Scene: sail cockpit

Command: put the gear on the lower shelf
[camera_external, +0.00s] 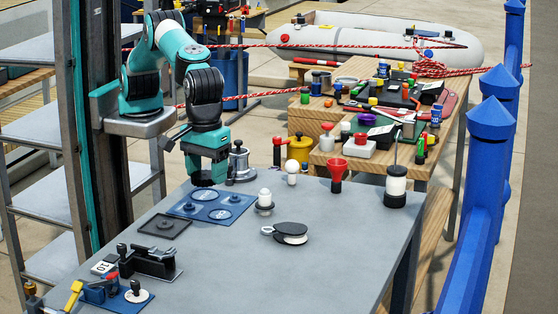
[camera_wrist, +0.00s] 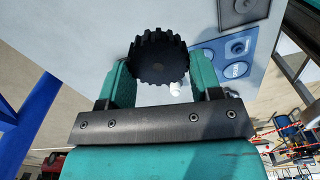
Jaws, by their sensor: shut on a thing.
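My gripper (camera_external: 205,168) is at the far left of the grey table, above the blue plate. It is shut on the gear (camera_wrist: 158,58), a black toothed disc held between the two green fingers. In the external view the gear shows only as a dark shape (camera_external: 203,179) under the fingers.
The blue plate (camera_external: 187,213) with round recesses and a dark square tray (camera_external: 165,226) lie below my gripper. A black clamp-like fixture (camera_external: 150,262) is nearer the front. The table's front right is clear.

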